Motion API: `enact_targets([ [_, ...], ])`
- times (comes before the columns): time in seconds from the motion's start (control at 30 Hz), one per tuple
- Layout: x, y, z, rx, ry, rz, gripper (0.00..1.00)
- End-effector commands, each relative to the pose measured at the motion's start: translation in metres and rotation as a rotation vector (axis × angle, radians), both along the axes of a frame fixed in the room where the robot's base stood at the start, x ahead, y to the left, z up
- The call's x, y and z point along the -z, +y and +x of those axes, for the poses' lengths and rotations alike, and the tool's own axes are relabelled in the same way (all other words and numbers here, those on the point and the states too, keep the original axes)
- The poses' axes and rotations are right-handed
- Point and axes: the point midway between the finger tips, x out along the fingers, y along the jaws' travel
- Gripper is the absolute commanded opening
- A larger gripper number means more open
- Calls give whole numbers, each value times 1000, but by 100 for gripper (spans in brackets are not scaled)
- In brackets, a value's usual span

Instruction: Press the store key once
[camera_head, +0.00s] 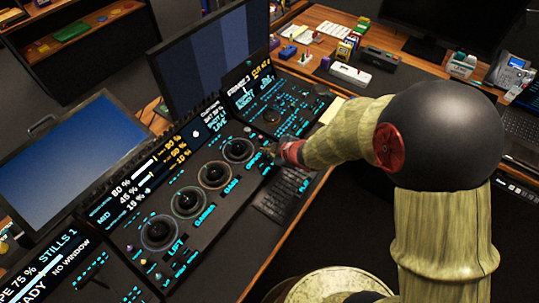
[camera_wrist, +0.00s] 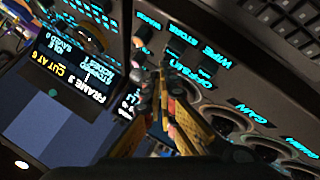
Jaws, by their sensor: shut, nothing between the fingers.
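The trackball panel (camera_head: 200,205) is a dark console with glowing cyan labels and several ringed trackballs. In the wrist view, the STORE label (camera_wrist: 178,25) is near the top middle, with WIPE and OFFSET lettering beside it. Dark key caps or knobs sit near these labels; I cannot tell which one is the store key or whether it is pressed. My gripper (camera_wrist: 163,70) is shut and empty, its fingertips close to the OFFSET lettering and a little below STORE in the picture. Contact cannot be told. In the head view, my arm hides the fingertips and the keys beneath them.
A keyboard (camera_head: 279,194) lies beside the panel. A large monitor (camera_head: 215,55) stands behind it and a blue screen (camera_head: 75,155) stands at the left. A smaller panel (camera_head: 265,95) with cyan lettering adjoins at the upper right. Boxes and a phone (camera_head: 510,72) occupy the far desk.

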Motion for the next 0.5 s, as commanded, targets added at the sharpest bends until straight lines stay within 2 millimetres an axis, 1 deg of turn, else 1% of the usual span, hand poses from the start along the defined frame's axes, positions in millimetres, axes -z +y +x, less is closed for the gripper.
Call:
enact_targets([
  [0.03,-6,0,0,0,0,0,0],
  [0.2,-23,0,0,0,0,0,0],
  [0.5,-48,0,0,0,0,0,0],
])
